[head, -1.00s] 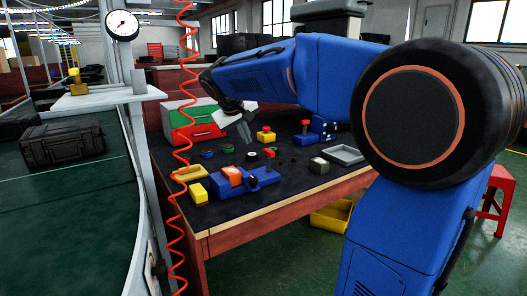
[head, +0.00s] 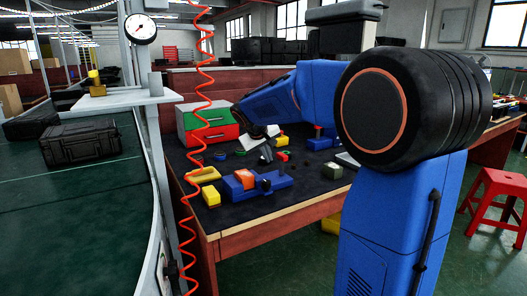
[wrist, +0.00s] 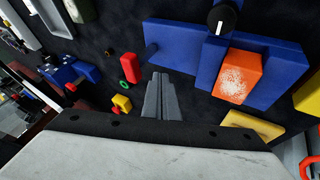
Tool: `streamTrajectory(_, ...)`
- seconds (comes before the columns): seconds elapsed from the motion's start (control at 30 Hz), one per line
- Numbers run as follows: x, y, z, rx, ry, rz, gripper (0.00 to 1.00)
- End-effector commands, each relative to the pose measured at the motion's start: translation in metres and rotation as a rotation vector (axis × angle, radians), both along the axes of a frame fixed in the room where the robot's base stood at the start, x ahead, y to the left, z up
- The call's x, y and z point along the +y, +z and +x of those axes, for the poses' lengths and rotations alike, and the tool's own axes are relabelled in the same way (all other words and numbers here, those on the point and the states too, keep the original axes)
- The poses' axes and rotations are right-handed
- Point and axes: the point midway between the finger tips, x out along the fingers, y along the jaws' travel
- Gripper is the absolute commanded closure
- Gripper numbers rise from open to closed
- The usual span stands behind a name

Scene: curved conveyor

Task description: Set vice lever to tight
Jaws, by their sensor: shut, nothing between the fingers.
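The blue vice (head: 233,188) lies on the dark bench top, with an orange block (head: 245,180) between its jaws. A lever with a round black knob (head: 266,186) is on the right part of the vice. In the wrist view the blue vice (wrist: 275,62) fills the upper right, with the orange block (wrist: 237,76) showing a worn white patch. The black knob (wrist: 222,18), with a white mark, is at the top edge. My gripper (wrist: 160,78) is shut and empty, apart from the vice. In the head view my gripper (head: 267,155) is above the bench, behind the vice.
Yellow blocks (head: 210,195) sit left of the vice. A green and red drawer box (head: 205,126) stands behind. A red coiled hose (head: 186,215) hangs in front on the left. Small red and yellow parts (wrist: 129,68) lie near my fingers.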

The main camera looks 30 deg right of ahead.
Motion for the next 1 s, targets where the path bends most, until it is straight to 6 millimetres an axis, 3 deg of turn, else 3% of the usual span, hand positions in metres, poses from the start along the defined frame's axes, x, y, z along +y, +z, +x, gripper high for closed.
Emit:
streamTrajectory(0.1,-0.016,0.002,0.000,-0.003,-0.004,0.000,1.00)
streamTrajectory(0.3,-0.030,0.002,0.000,-0.003,-0.002,0.000,1.00)
streamTrajectory(1.0,-0.038,0.004,0.001,-0.002,-0.004,0.038,1.00)
